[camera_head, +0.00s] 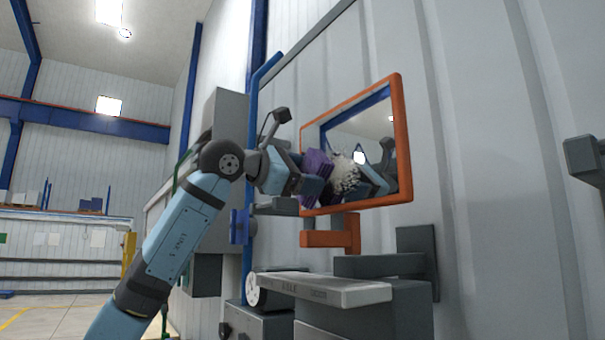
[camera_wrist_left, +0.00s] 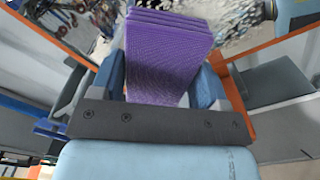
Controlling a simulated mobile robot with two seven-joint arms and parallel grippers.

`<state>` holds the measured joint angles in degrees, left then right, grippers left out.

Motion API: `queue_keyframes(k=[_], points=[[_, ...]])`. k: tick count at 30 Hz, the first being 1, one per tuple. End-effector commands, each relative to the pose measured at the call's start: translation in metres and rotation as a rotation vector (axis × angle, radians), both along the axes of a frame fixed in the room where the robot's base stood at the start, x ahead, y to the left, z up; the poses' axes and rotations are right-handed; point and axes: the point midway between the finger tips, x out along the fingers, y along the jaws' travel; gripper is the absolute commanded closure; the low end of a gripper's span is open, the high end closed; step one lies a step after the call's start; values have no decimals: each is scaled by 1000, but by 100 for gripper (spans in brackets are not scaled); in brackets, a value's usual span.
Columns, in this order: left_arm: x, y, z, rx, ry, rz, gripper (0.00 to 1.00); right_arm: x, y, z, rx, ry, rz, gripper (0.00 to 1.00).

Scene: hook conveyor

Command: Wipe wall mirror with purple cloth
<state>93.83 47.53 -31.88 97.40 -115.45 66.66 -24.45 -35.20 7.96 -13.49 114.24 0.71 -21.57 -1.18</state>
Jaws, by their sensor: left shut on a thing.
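The wall mirror (camera_head: 375,128) has an orange frame and hangs on the grey wall, right of centre in the head view. A speckled whitish patch (camera_head: 347,178) shows on its lower part; part of it also shows at the top of the left wrist view (camera_wrist_left: 235,22). My left gripper (camera_head: 305,178) is shut on the folded purple cloth (camera_head: 316,163), which sticks out from between the fingers in the left wrist view (camera_wrist_left: 165,50). The cloth is in front of the mirror's left side; I cannot tell whether it touches the glass. My right gripper is not in view.
Below the mirror are an orange bracket (camera_head: 332,238) and a grey machine with a light flat top (camera_head: 325,289). A blue post (camera_head: 251,200) stands at the left of the wall panel. A dark grey block (camera_head: 583,160) juts in at the right edge.

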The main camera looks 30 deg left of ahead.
Motion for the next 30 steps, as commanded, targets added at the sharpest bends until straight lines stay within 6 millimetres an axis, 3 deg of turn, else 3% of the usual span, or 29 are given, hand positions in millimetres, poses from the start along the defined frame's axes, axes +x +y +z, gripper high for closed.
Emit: queue_keyframes(k=[30], points=[[12,-12,0,2,-1,-1,50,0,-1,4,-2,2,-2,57]])
